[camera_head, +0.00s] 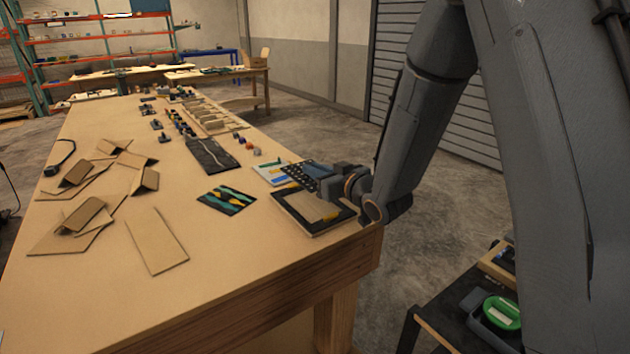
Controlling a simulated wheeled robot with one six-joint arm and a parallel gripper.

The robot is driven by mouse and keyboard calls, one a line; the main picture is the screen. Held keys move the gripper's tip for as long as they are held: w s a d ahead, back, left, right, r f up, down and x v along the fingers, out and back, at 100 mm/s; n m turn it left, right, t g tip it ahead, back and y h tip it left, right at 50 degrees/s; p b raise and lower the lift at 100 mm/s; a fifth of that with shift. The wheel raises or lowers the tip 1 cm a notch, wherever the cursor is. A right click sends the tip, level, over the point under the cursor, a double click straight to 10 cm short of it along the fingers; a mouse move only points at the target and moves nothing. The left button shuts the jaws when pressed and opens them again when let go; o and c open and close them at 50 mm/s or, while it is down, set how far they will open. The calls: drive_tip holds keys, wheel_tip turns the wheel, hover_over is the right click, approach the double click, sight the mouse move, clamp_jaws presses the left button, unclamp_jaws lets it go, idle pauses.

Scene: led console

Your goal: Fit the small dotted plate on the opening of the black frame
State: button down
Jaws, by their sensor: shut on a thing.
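The small dotted plate (299,172) is dark with rows of pale dots. My gripper (326,184) is shut on its right end and holds it tilted above the table, over the back edge of the black frame. The black frame (314,234) lies flat near the table's right front corner. Its opening shows a tan surface inside. The gripper and plate hide part of the frame's back side. I cannot tell whether the plate touches the frame.
A dark board with teal and yellow shapes (228,199) lies left of the frame. A pale sheet with coloured bars (273,173) is just behind. Cardboard pieces (157,240) cover the table's left. The table's front (230,275) is clear.

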sight(332, 215)
drive_tip(key=shift+f+b, duration=2.25)
drive_tip(key=shift+f, duration=1.35)
drive_tip(key=shift+f+b, duration=0.85)
drive_tip(key=shift+f, duration=0.25)
drive_tip(key=c, duration=1.7)
unclamp_jaws()
drive_tip(key=shift+b+v, duration=0.75)
drive_tip(key=shift+v, duration=3.2)
